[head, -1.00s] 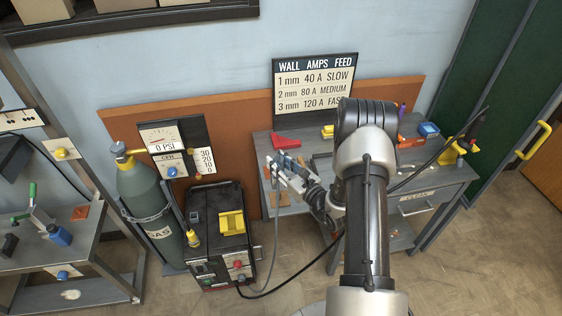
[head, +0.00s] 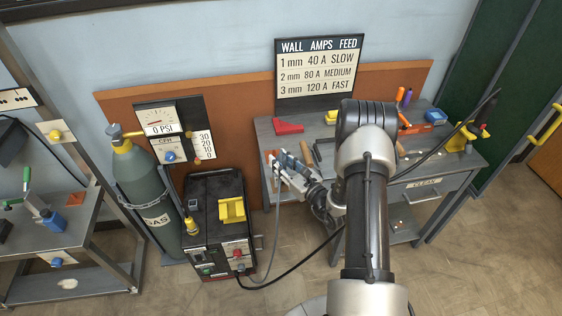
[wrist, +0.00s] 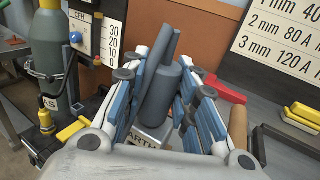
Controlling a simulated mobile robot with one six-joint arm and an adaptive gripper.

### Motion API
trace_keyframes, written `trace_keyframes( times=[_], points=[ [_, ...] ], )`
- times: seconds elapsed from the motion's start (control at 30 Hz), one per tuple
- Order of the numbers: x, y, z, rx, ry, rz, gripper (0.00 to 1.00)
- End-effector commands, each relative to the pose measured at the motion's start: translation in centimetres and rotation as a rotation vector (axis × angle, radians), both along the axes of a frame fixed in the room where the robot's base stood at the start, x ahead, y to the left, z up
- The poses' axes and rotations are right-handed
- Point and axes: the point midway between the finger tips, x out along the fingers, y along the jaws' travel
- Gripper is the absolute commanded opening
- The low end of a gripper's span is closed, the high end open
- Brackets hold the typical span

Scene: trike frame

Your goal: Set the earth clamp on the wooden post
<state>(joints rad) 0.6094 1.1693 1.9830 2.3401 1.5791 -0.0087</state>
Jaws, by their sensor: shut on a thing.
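The earth clamp (wrist: 160,98) is a dark grey piece with rounded arms and a partly hidden label in the wrist view. My gripper (wrist: 168,72) is shut on it, with blue-padded fingers on both sides. In the head view my gripper (head: 281,161) is over the left end of the workbench, with a grey cable (head: 277,215) hanging below it. A short brown wooden piece (head: 307,153) shows just right of the gripper, and a brown upright piece (wrist: 239,126) stands beside the right finger in the wrist view. I cannot tell whether either is the wooden post.
The workbench (head: 265,130) holds a red block (head: 288,127) and a yellow block (head: 331,116). The welding machine (head: 205,235) and gas cylinder (head: 146,190) stand left of it. The amps sign (head: 319,75) rises behind the bench. My arm hides the bench's middle.

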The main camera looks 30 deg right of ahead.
Motion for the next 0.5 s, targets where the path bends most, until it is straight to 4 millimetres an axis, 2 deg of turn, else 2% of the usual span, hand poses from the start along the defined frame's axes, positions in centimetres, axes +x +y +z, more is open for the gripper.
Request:
trace_keyframes(
  times=[0.5],
  points=[
    [0.02, -0.02, -0.23, 0.000, -0.002, 0.000, 0.03]
  ],
)
